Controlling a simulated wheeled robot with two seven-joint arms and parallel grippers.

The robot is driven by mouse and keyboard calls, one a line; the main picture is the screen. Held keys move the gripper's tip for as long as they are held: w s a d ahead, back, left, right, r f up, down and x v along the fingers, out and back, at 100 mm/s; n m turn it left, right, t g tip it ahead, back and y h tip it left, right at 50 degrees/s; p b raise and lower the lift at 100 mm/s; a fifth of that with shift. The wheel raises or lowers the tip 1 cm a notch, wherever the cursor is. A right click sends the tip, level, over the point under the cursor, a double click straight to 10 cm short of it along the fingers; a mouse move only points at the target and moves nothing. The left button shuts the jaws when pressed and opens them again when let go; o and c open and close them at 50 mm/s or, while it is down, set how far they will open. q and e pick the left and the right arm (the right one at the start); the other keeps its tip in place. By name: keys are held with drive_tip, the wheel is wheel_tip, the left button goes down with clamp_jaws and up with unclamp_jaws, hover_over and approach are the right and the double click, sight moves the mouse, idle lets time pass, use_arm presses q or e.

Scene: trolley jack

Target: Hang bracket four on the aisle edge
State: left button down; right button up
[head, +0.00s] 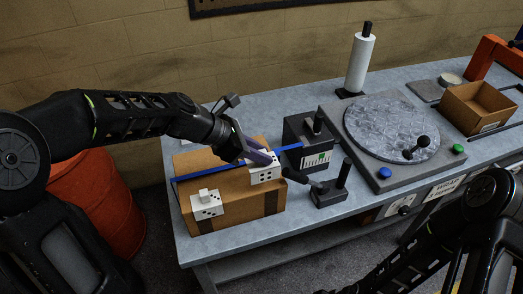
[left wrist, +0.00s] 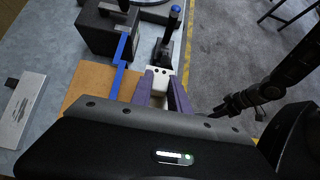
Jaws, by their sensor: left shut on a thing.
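A cardboard box (head: 238,207) sits at the left end of the grey bench, with a blue strip (head: 197,174) across its top. My left gripper (head: 262,158), with purple fingers, is shut on a white bracket (head: 266,174) with black dots at the box's near top edge, towards the right. The bracket's face overlaps the upper front of the box; I cannot tell whether it rests on the edge. The left wrist view shows it between the fingertips (left wrist: 160,80). Another white dotted bracket (head: 207,205) sits on the near edge farther left.
A dark block with a label (head: 315,158) and a black lever stand (head: 330,192) are close right of the box. A turntable (head: 391,128), paper roll (head: 360,62) and open carton (head: 476,106) stand farther right. An orange drum (head: 97,205) is left of the bench.

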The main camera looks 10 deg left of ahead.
use_arm(q)
drive_tip(key=shift+f+b, duration=3.25)
drive_tip(key=shift+f, duration=1.45)
drive_tip(key=shift+f, duration=0.25)
drive_tip(key=c, duration=1.2)
unclamp_jaws()
drive_tip(key=shift+o, duration=0.2)
drive_tip(key=shift+r, duration=0.1)
drive_tip(key=v, duration=0.7)
drive_tip(key=shift+s+a+r, duration=0.15)
drive_tip(key=shift+a+r, duration=0.05)
drive_tip(key=shift+a, duration=0.05)
